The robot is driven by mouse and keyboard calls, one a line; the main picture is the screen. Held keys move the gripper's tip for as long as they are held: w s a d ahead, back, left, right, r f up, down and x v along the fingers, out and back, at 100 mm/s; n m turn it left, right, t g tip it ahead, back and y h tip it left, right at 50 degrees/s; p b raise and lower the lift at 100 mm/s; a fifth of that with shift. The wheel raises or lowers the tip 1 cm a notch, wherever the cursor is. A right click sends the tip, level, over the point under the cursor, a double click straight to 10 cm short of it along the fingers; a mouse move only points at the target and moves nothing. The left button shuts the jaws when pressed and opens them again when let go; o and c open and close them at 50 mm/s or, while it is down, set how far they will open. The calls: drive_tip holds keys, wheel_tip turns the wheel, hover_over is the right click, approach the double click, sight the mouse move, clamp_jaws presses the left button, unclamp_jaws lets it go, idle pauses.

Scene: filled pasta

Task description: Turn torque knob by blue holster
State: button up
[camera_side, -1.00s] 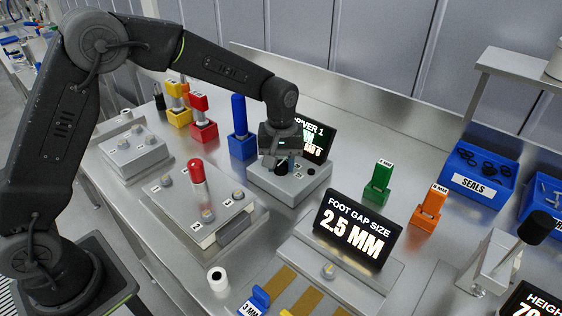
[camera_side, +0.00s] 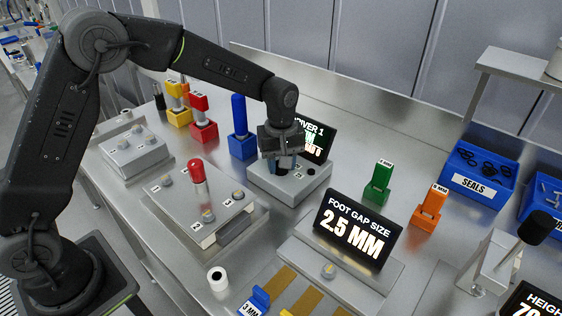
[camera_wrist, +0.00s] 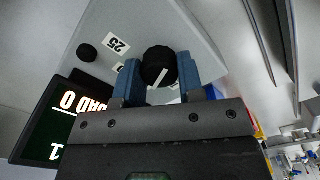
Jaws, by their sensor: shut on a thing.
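The torque knob is a round black knob with a white pointer line, on the grey box (camera_side: 311,190) beside the blue holster (camera_side: 238,136). In the wrist view the knob (camera_wrist: 159,66) sits between the two blue fingers of my gripper (camera_wrist: 160,75), and a "25" label (camera_wrist: 117,45) is near it. My gripper (camera_side: 282,165) points down over the box and is shut on the knob. In the side view the gripper mostly hides the knob. The driver screen (camera_side: 318,143) stands behind the box, partly covered by my gripper.
Red (camera_side: 203,128) and yellow (camera_side: 177,108) holsters stand to the left. A plate with a red-topped post (camera_side: 198,175) lies in front. A foot gap screen (camera_side: 352,229) and green (camera_side: 377,184) and orange (camera_side: 429,208) blocks are to the right. A small black button (camera_wrist: 87,52) sits near the knob.

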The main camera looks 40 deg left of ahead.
drive_tip(key=o, duration=0.9)
wheel_tip(320, 180, up, 14)
drive_tip(key=shift+f, duration=0.1)
drive_tip(key=s+a+r+m+t, duration=0.1)
drive_tip(key=s+a+r+m, duration=0.15)
drive_tip(key=s, duration=0.35)
drive_tip(key=s+a+r+m+t, duration=0.1)
drive_tip(key=s+r+m+t, duration=0.2)
drive_tip(key=s, duration=0.4)
drive_tip(key=shift+s+a+f+m+t, duration=0.25)
drive_tip(key=shift+s+a+f+m, duration=0.5)
drive_tip(key=shift+s, duration=1.55)
drive_tip(key=shift+s+a+f+m+t, duration=0.1)
drive_tip(key=shift+s+f+m+t, duration=0.2)
drive_tip(key=shift+s+f+m, duration=1.3)
drive_tip(key=shift+s+a+r+m+t, duration=0.3)
drive_tip(key=shift+s+a+m, duration=0.2)
drive_tip(key=shift+s, duration=2.45)
